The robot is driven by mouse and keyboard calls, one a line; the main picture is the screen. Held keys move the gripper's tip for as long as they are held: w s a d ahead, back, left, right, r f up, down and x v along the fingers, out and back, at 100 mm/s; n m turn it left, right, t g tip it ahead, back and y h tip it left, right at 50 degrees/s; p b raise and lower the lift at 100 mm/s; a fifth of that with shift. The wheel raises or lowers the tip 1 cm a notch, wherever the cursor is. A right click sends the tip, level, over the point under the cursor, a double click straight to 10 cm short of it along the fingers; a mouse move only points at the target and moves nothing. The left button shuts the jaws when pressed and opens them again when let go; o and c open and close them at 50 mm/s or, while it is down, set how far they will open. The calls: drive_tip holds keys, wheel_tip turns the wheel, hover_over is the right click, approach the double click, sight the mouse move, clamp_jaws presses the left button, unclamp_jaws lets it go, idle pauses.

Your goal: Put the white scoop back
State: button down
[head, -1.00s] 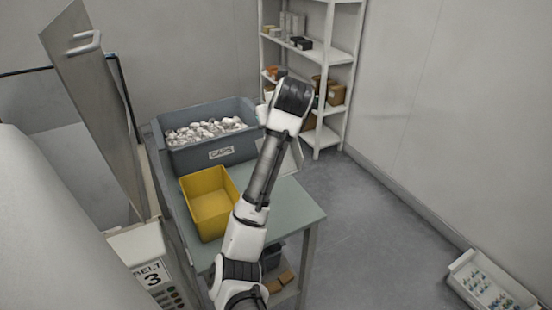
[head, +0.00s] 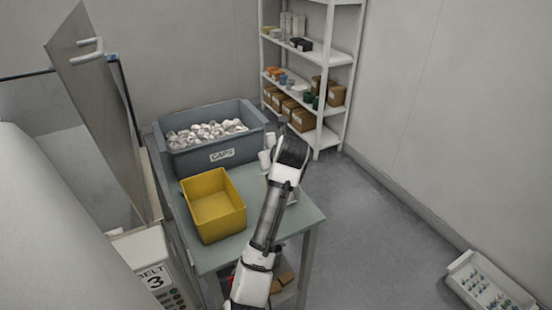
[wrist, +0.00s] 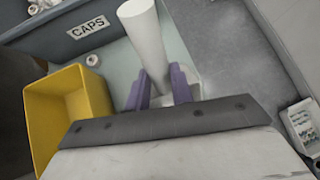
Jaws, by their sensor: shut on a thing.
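The white scoop (wrist: 146,38) shows in the wrist view as a white tube-like piece between the purple fingers. My gripper (wrist: 159,88) is shut on it, and the scoop points up and away from the fingers, toward the grey caps bin. In the head view my arm covers most of the gripper and scoop, right of the caps bin.
The grey CAPS bin (head: 250,145), full of white caps, stands at the back of the green bench (head: 298,222). A yellow bin (head: 238,222) is in front of it. A shelf rack (head: 330,90) stands behind, and a white tray (head: 462,268) lies at lower right.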

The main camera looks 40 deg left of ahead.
drive_tip(key=shift+f, duration=0.15)
drive_tip(key=c, duration=1.2)
unclamp_jaws()
